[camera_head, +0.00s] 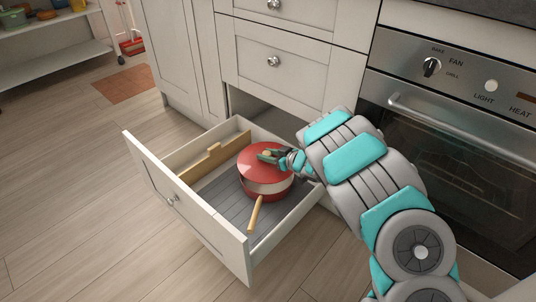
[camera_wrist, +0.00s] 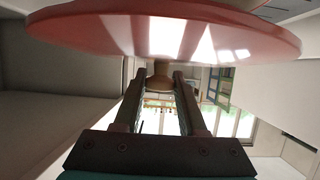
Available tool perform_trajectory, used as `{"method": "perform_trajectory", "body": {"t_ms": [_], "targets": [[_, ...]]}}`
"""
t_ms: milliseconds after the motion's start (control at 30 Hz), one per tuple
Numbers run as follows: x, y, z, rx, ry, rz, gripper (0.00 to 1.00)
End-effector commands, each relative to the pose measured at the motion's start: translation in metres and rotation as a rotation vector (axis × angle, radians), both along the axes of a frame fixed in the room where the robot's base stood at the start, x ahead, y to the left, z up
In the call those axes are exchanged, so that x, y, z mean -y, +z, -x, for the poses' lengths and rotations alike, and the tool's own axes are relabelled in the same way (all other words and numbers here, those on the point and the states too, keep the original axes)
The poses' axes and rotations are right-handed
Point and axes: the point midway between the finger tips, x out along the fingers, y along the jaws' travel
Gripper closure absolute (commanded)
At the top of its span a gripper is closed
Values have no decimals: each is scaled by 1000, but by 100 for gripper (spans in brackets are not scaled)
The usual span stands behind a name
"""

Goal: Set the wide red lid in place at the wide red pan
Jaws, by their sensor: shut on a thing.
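The wide red lid (camera_head: 254,161) is over the wide red pan (camera_head: 272,196) in the head view. A pale band shows between the lid's near edge and the pan, so the lid looks slightly raised or tilted there; the far side is hidden. The pan sits in the open drawer, its wooden handle pointing toward the drawer's front. The pan is not visible there.
The drawer (camera_head: 185,203) is pulled out, with a grey slatted base and a wooden divider (camera_head: 210,162) left of the pan. Cabinet fronts (camera_head: 275,65) rise behind it. An oven (camera_head: 455,130) is at right. A shelf unit (camera_head: 55,62) stands far left, with open floor between.

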Motion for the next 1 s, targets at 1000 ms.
{"method": "perform_trajectory", "body": {"t_ms": [1000], "targets": [[1,-58,1,1,-9,0,100]]}}
